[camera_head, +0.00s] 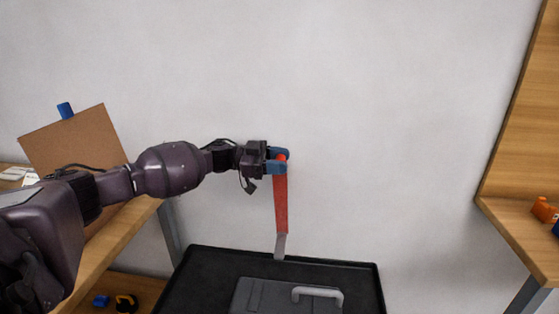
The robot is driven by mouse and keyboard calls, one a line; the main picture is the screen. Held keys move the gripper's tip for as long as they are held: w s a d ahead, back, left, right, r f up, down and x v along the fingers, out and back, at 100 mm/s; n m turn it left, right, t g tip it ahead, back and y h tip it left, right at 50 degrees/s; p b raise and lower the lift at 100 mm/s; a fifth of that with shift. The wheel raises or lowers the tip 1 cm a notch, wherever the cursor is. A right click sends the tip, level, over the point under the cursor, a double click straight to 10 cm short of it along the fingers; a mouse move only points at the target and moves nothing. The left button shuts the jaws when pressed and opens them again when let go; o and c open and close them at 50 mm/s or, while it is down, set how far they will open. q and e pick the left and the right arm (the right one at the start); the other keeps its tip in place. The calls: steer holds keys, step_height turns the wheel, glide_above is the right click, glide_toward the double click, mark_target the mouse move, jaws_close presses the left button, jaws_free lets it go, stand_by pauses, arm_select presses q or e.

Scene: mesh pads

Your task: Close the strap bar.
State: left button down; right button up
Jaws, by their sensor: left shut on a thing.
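The strap bar, a long red bar (281,205) with a grey lower end, stands nearly upright with a slight tilt in the head view. Its lower end meets the far part of a black tray-like surface (215,262). My left gripper (278,160) has blue fingers and is shut on the red top end of the strap bar. A dark grey case or lid (262,296) with a light grey handle (318,292) lies in front of the bar, cut off by the bottom edge. My right gripper is not in view.
A wooden shelf unit (110,240) stands at left with a brown board (75,140) on it. A wooden shelf (515,235) at right carries an orange item (545,210). A plain white wall is behind; the space right of the bar is clear.

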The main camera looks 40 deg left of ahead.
arm_select(q)
steer(key=shift+s+d+r+m+p, duration=0.35)
steer(key=shift+s+r+p, duration=0.1)
steer(key=shift+s+p, duration=0.2)
steer(key=s+d+f+m+p, duration=0.2)
steer(key=s+d+m+p, duration=0.45)
steer(key=s, duration=0.55)
steer(key=s+d+f+m, duration=0.2)
steer(key=s+d+f, duration=0.2)
steer(key=s+f, duration=0.2)
steer(key=s+d+f+m, duration=0.2)
steer(key=s+d+f, duration=0.3)
steer(key=f, duration=0.5)
steer(key=shift+s+m, duration=0.4)
steer(key=shift+s, duration=0.75)
steer(key=c, duration=1.9)
jaws_free()
steer(key=shift+s+d+f+b, duration=0.15)
steer(key=shift+s+f+b, duration=0.1)
steer(key=shift+f+b, duration=0.15)
steer(key=shift+o, duration=0.2)
steer(key=shift+f, duration=0.1)
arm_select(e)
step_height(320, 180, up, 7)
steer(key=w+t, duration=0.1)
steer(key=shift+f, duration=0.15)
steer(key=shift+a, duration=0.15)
